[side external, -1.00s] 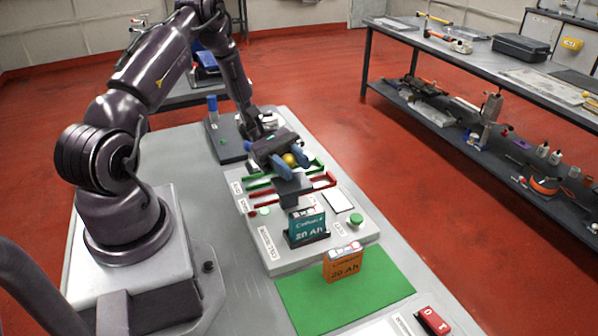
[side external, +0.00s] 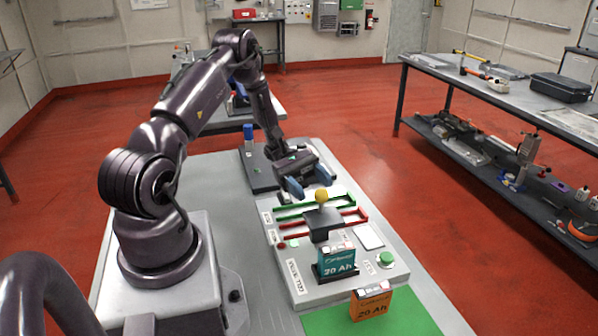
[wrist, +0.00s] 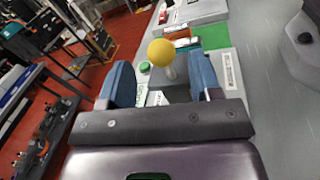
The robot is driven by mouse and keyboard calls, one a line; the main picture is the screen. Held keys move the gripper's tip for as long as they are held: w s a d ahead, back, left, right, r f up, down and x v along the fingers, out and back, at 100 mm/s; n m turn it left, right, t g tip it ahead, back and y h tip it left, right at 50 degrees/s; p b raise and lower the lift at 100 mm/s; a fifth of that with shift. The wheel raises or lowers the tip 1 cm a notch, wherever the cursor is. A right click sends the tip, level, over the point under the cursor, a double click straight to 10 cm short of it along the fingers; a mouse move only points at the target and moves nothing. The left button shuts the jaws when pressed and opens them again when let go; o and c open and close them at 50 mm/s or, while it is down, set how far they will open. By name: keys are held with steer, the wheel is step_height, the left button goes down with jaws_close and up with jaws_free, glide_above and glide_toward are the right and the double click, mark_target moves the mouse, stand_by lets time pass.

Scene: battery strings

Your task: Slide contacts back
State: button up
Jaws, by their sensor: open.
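A dark block (side external: 322,222) with a yellow ball knob (side external: 321,196) on a short stem sits by the red and green contact rails (side external: 355,212). In the wrist view the yellow knob (wrist: 161,52) shows on its pale stem between my two blue fingers. My gripper (side external: 309,185) is open and empty, tilted behind and above the knob. It also shows in the wrist view (wrist: 162,72) with a gap on each side of the knob. A teal 20 Ah battery (side external: 338,261) stands upright in a dark holder in front of the block. How the contacts meet the battery is unclear.
An orange 20 Ah battery (side external: 371,303) stands on a green mat (side external: 415,318) at the front. A green button (side external: 386,260) is on the fixture's right side. A dark plate with a blue-topped post (side external: 248,135) stands behind. Bare grey bench (side external: 195,175) lies left of the fixture.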

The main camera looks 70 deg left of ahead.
steer(key=s+a, duration=0.1)
steer(key=a, duration=0.6)
steer(key=shift+s+a, duration=0.25)
steer(key=s+d+r+m+t+y, duration=0.1)
steer(key=s+d+r+m+y, duration=0.3)
steer(key=d+r+m+y, duration=0.4)
steer(key=s+d+r+m+t+y, duration=0.1)
steer(key=s+d+r+m+y, duration=0.3)
steer(key=d+r+m+y, duration=0.5)
steer(key=d+r+m, duration=0.1)
steer(key=d+r, duration=0.4)
steer(key=shift+d+y, duration=0.2)
steer(key=shift+y, duration=0.1)
